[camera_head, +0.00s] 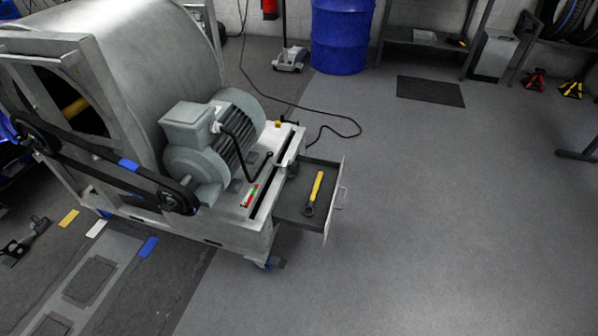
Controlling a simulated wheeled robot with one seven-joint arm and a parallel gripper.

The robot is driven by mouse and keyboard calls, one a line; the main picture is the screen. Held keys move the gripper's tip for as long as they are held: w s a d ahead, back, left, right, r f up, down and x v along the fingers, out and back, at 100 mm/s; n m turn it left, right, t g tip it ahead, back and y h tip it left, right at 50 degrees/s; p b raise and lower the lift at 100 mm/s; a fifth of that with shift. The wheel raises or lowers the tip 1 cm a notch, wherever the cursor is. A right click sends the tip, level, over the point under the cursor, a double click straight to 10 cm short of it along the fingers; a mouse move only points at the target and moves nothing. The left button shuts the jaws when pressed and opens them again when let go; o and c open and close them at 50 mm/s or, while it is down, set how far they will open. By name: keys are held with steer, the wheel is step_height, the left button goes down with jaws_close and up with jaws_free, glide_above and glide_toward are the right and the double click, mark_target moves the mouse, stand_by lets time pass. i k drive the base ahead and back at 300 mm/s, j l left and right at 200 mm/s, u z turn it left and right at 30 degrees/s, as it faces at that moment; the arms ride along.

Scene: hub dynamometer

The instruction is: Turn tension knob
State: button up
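The dynamometer has a large grey drum (150,55) and a grey-green motor (212,145) on a pale metal base (225,225). A black belt (100,165) with a blue mark runs between two pulleys at the front. A small scale with red, green and white bands (250,195) lies beside a dark slot in the base. A small dark knob-like part (292,170) shows at the base's right edge, above the drawer; I cannot tell for certain that it is the tension knob. A small yellow part (278,123) sits at the back corner. My gripper is not in view.
An open drawer (328,210) sticks out right of the base, holding a yellow-handled wrench (315,190). A black cable (325,115) lies on the floor behind. A blue barrel (342,35) and dark mat (430,91) are farther back. Floor at right is clear.

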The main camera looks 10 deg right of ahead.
mark_target(294, 168)
steer(key=i+l, duration=0.4)
steer(key=i+l+z, duration=0.15)
steer(key=i+l, duration=0.2)
steer(key=i, duration=0.2)
steer(key=i+l, duration=0.35)
steer(key=i, duration=0.15)
steer(key=i+l+z, duration=0.1)
steer(key=i+l, duration=0.2)
steer(key=i, duration=0.15)
